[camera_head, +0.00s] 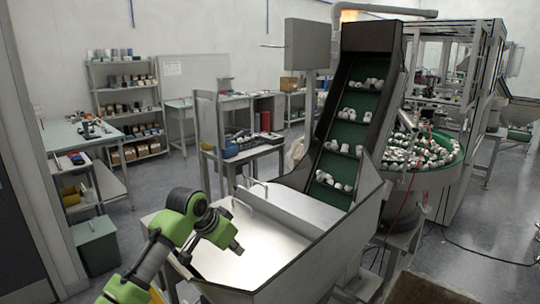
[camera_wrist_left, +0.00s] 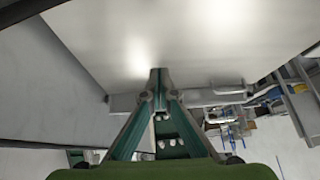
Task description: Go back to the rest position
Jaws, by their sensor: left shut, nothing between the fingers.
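My left gripper (camera_head: 238,248) is over the steel hopper (camera_head: 305,204), at the end of my green and black arm coming in from the lower left. In the left wrist view the fingers (camera_wrist_left: 158,72) meet at their tips, with nothing held between them. The bare metal of the hopper (camera_wrist_left: 190,35) fills much of that view. The hopper floor that shows is empty. My right gripper is in neither view.
A green conveyor (camera_head: 345,135) carrying white caps rises from the hopper. A round green bowl (camera_head: 440,160) of caps stands at the right. A workbench (camera_head: 235,155) is behind the hopper; a grey bin (camera_head: 97,245) is at the left. Open floor lies between the benches.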

